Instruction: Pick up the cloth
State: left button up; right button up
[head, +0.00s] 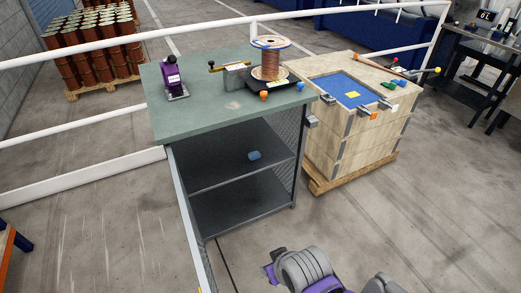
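A small crumpled blue cloth (254,155) lies on the upper shelf inside the dark metal workbench (222,172), under its green top. It is close to the open front and nothing touches it. Grey and purple parts of my own arm show at the bottom, right of centre, well below the shelf in the picture. No gripper fingers can be made out, so neither of my grippers is in view.
The green benchtop (205,118) carries a purple device (173,80), a copper wire spool (270,62) and small coloured knobs. A wooden crate (357,140) on a pallet stands close to the right. White rails (85,180) run at left. Floor in front is clear.

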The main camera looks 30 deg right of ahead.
aim_at(255, 155)
jog(key=i+l, duration=0.2)
jog(key=l, duration=0.2)
jog(key=i+l, duration=0.2)
jog(key=l, duration=0.2)
jog(key=i+l, duration=0.2)
jog(key=l, duration=0.25)
jog(key=i+l, duration=0.2)
jog(key=l, duration=0.2)
jog(key=i+l, duration=0.2)
jog(key=l, duration=0.2)
jog(key=i+l, duration=0.3)
jog(key=i, duration=0.25)
